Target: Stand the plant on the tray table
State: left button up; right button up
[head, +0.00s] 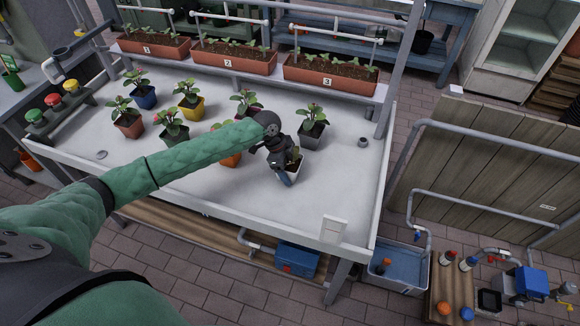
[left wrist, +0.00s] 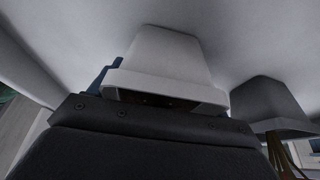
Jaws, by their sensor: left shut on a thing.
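The tray table (head: 345,185) is a wide pale table with a raised rim, in the middle of the head view. My left gripper (head: 284,172) is shut on a plant in a white pot (head: 295,168), over the table's right half. The white pot (left wrist: 165,62) also shows in the left wrist view, appearing upside down beyond the dark gripper body. Gripper and wrist hide part of the plant. I cannot tell whether the pot touches the table. My right gripper is not in view.
A plant in a grey pot (head: 313,132) stands close behind the held one; an orange pot (head: 230,159) is to its left, partly behind my arm. Several more potted plants stand further left. Long planters (head: 330,75) line the back.

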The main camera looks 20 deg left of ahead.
pick_arm(q)
jog(key=o, duration=1.2)
jog(key=shift+f, duration=0.1)
jog(key=shift+c, duration=0.2)
jog(key=shift+a+r, duration=0.15)
jog(key=shift+r, duration=0.2)
jog(key=b+v, duration=0.3)
jog(key=v, duration=0.8)
jog(key=shift+a+r, duration=0.1)
jog(key=shift+r, duration=0.1)
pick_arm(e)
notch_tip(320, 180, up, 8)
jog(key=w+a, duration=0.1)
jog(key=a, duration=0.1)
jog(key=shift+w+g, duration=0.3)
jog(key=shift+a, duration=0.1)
